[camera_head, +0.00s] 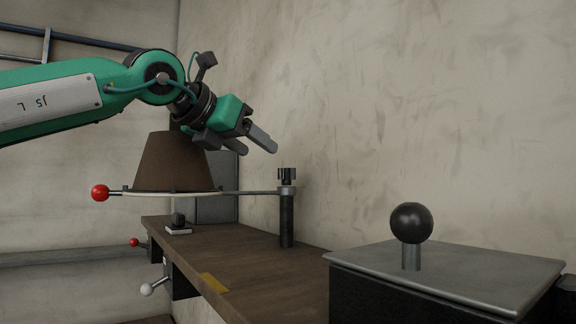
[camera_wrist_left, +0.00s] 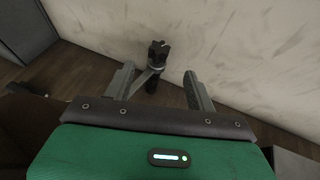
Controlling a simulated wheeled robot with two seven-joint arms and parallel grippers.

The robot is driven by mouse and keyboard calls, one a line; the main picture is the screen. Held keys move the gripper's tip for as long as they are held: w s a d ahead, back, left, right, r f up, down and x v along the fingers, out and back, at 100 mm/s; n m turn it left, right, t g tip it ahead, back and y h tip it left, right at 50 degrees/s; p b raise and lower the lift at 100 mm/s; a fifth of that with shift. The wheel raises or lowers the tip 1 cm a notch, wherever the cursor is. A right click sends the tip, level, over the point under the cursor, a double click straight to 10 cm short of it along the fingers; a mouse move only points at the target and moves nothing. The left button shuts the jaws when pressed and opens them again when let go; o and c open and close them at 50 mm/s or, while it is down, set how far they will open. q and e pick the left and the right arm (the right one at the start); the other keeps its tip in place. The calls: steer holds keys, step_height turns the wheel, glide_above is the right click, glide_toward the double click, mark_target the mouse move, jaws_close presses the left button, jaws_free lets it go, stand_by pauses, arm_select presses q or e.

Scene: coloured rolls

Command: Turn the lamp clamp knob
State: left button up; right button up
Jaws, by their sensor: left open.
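A dark fluted knob (camera_head: 287,175) sits on top of an upright black post (camera_head: 287,220) on the wooden bench. A thin arm runs left from the post to a brown lamp shade (camera_head: 170,163) on a pale round plate. My left gripper (camera_head: 254,149) is open and empty, above and to the left of the knob, and apart from it. In the left wrist view, the knob (camera_wrist_left: 158,49) shows beyond and between the two open fingers (camera_wrist_left: 159,72). My right gripper is out of view.
A red ball (camera_head: 100,193) sticks out left of the shade. The wooden bench (camera_head: 255,258) runs along the wall, with a white-ended lever (camera_head: 147,289) at its edge. A grey-topped box (camera_head: 455,280) with a black ball knob (camera_head: 411,222) stands at right.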

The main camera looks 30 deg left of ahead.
mark_target(287, 170)
arm_select(q)
steer(key=p+x, duration=0.3)
steer(key=x, duration=0.6)
steer(key=shift+w+f, duration=0.1)
steer(key=shift+w, duration=0.3)
steer(key=shift+w+f+p, duration=0.35)
steer(key=shift+w, duration=0.15)
steer(key=shift+c, duration=0.5)
